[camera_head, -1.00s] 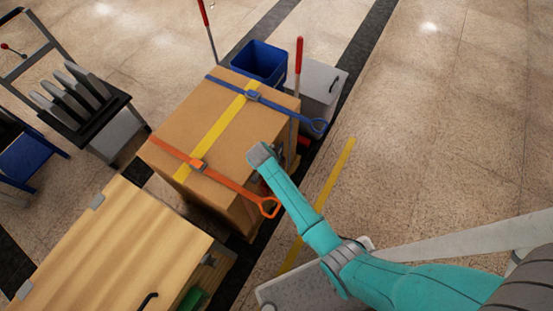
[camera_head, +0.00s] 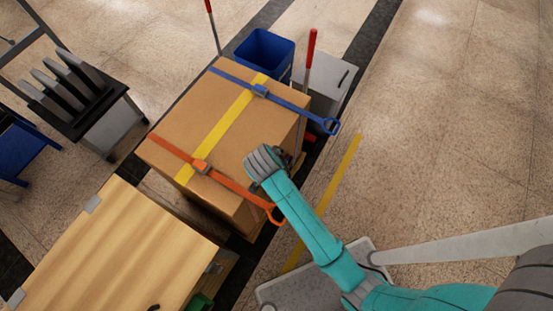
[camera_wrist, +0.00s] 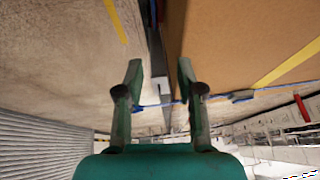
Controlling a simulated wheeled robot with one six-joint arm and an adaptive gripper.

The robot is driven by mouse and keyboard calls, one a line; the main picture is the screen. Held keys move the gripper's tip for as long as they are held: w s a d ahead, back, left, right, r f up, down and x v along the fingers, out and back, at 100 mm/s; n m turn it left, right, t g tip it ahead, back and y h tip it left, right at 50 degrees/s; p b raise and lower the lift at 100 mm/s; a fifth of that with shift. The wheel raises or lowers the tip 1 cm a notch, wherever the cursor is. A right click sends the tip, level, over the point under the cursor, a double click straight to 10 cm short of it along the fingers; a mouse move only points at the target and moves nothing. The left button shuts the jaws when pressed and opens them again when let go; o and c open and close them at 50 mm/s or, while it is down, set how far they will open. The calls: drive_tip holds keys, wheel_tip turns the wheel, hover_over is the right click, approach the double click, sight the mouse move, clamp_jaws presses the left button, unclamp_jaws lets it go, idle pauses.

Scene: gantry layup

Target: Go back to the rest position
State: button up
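My gripper (camera_wrist: 160,75) shows in the wrist view with its two fingers apart and nothing between them. In the head view my teal arm reaches up from the lower right, and its grey wrist end is beside the right side of a large cardboard box (camera_head: 222,125). The fingers are mostly hidden there. The box also fills the upper right of the wrist view (camera_wrist: 235,45). I cannot tell whether any part of my arm touches it.
A yellow strap (camera_head: 222,130), a blue strap (camera_head: 235,78) and an orange strap (camera_head: 170,147) cross the box. A wooden-topped table (camera_head: 110,250) is at lower left. A blue bin (camera_head: 264,52) and grey cabinet (camera_head: 325,90) stand behind. Floor right of the yellow line (camera_head: 340,175) is clear.

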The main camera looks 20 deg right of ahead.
drive_tip(key=shift+d, duration=0.15)
idle(0.5)
drive_tip(key=s+d+n+t+y, duration=0.3)
drive_tip(key=s+n+t, duration=0.3)
drive_tip(key=s, duration=1.1)
drive_tip(key=s+r+n+t, duration=0.2)
drive_tip(key=s+r, duration=0.5)
drive_tip(key=r, duration=0.2)
drive_tip(key=s+r+n+t, duration=0.3)
drive_tip(key=s+r, duration=0.4)
drive_tip(key=r, duration=0.3)
drive_tip(key=shift+s+d+r, duration=0.2)
drive_tip(key=shift+s+r, duration=0.1)
drive_tip(key=shift+s, duration=0.05)
